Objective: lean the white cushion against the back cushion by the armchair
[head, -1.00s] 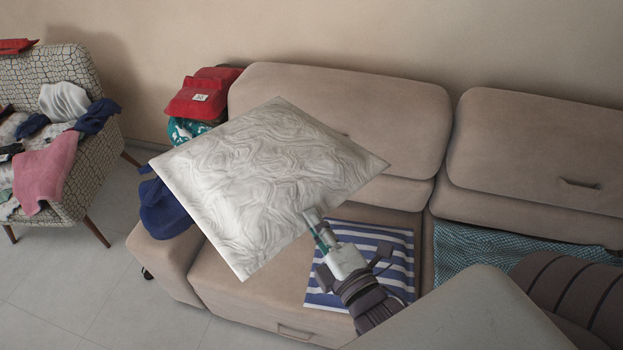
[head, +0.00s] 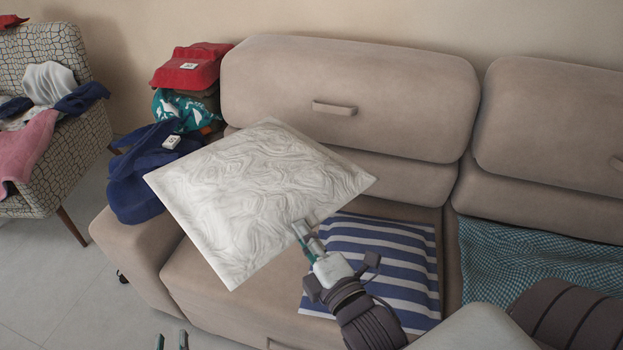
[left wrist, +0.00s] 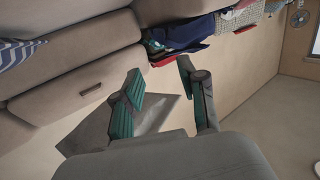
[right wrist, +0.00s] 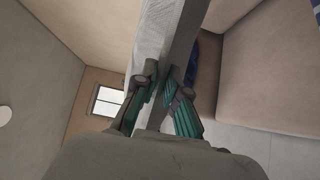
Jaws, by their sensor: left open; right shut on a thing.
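The white cushion (head: 250,195) with a wavy pattern is held in the air above the left end of the sofa. My right gripper (head: 303,232) is shut on its lower right edge; the right wrist view also shows the cushion (right wrist: 165,50) between the fingers (right wrist: 163,105). The left back cushion (head: 390,90) of the sofa stands behind it, apart from it as far as I can see. The patterned armchair (head: 92,140) is at the far left. My left gripper (head: 171,341) shows only its fingertips at the bottom edge; in the left wrist view it is open and empty (left wrist: 160,85).
A striped cushion (head: 400,250) and a teal checked cloth (head: 530,265) lie on the sofa seat. Blue clothes (head: 140,185) hang over the sofa's left arm. Red (head: 190,68) and teal cloths are piled behind it. Clothes cover the armchair. Floor at lower left is clear.

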